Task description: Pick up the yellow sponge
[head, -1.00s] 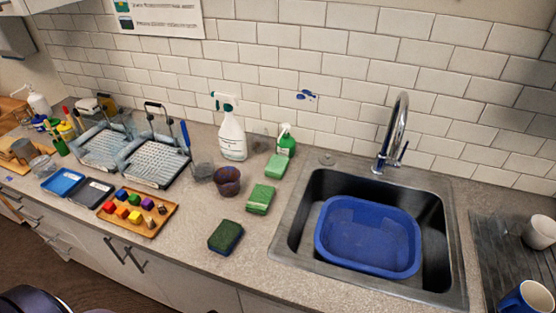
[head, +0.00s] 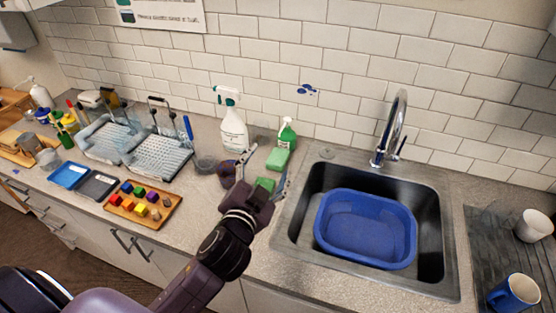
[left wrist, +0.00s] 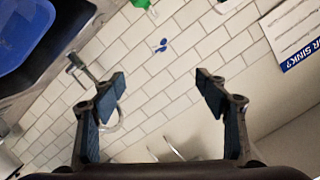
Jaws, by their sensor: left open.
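No plainly yellow sponge shows. A light green sponge (head: 278,158) lies on the counter beside a green spray bottle. Another green sponge (head: 265,184) lies nearer, partly hidden by my left gripper (head: 266,174). A dark green sponge seen earlier at the counter's front is now hidden behind my left arm. My left gripper is open and empty, its fingers spread around the nearer green sponge in the head view; I cannot tell its height. In the left wrist view the open fingers (left wrist: 160,88) face the tiled wall, with no sponge between them. My right gripper is not in view.
A sink (head: 443,270) with a blue basin (head: 365,230) stands to the right. A white spray bottle (head: 233,128), a dark cup (head: 226,173) and a wooden block tray (head: 168,217) stand to the left. Mugs (head: 514,292) stand at the far right.

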